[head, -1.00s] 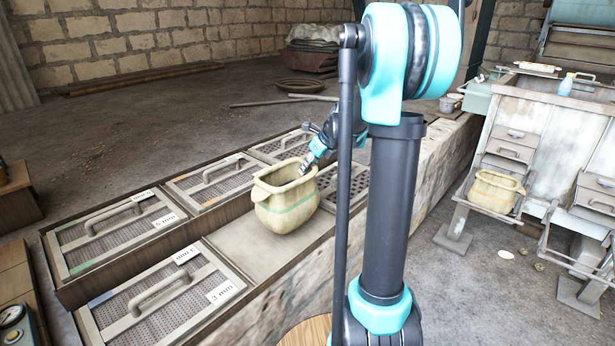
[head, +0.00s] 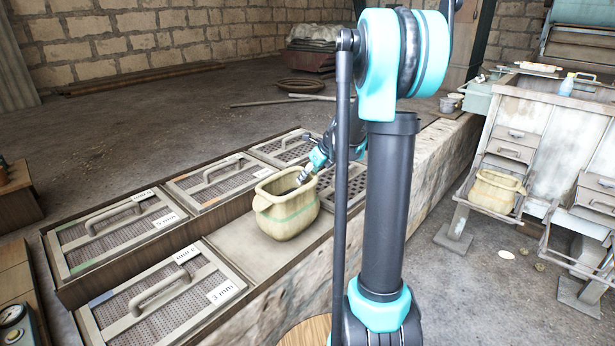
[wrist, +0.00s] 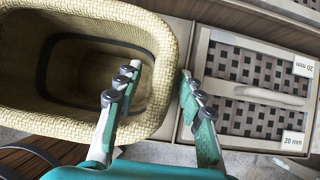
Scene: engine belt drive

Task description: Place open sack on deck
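The open sack (head: 287,215) is woven, pale tan with a green stripe. It stands upright, mouth up, on the bare pale panel of the deck (head: 232,250), as far as the head view shows. My gripper (head: 302,178) is at the sack's right rim. In the wrist view, my gripper (wrist: 162,80) has one finger inside the sack's mouth and the other outside the rim (wrist: 172,60). The fingers are spread apart, with visible space between the inner finger and the wall. The sack looks empty in the wrist view.
Framed mesh sieves with handles, such as the 3 mm sieve (head: 165,300), border the panel. A 20 mm sieve (wrist: 262,90) lies beside the sack. Another sack (head: 495,192) sits on a low shelf of the white cabinet (head: 545,120) at right.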

